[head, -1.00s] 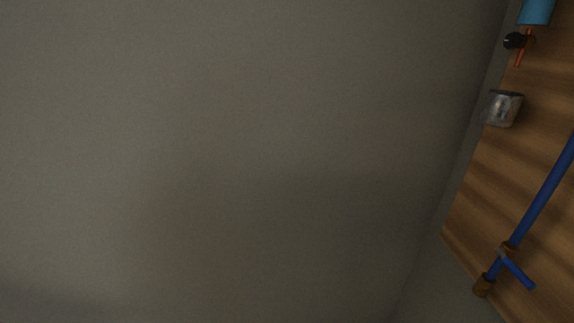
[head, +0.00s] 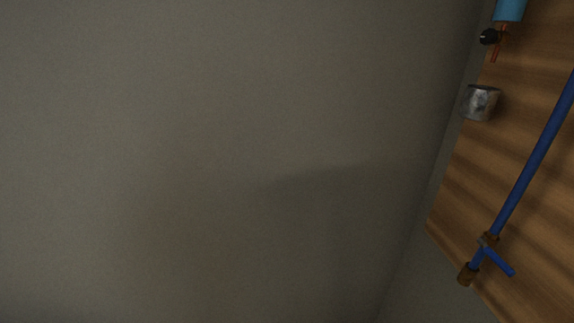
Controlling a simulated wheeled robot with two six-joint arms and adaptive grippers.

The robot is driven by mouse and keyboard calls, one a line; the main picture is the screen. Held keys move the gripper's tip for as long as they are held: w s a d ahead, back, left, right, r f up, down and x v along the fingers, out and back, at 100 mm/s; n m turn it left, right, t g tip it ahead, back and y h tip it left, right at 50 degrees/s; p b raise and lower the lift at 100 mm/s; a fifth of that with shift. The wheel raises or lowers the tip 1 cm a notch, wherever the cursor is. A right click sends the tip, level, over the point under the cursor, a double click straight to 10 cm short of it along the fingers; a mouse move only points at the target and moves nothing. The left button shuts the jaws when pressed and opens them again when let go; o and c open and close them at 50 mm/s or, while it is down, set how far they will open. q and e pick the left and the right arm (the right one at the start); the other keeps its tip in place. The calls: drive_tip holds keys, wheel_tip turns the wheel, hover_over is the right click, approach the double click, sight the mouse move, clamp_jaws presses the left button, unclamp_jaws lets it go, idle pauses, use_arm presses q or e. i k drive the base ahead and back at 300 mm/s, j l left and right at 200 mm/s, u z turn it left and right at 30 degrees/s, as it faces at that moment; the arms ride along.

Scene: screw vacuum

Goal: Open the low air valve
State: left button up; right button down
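A blue pipe (head: 532,165) runs diagonally along a wooden board at the right of the head view. Near its lower end is a valve with a brass-brown body (head: 489,239) and a blue lever handle (head: 498,262). The lever sticks out at an angle to the pipe, down and to the right. A brass-brown end fitting (head: 467,274) closes the lower end of the pipe. Neither of my grippers is in view.
A plain grey surface (head: 220,150) fills the rest.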

sight(504, 267)
drive_tip(key=l+z, duration=0.1)
drive_tip(key=z, duration=0.35)
drive_tip(key=k+l+z, duration=0.1)
drive_tip(key=z, duration=0.35)
drive_tip(key=l+z, duration=0.15)
drive_tip(key=z, duration=0.3)
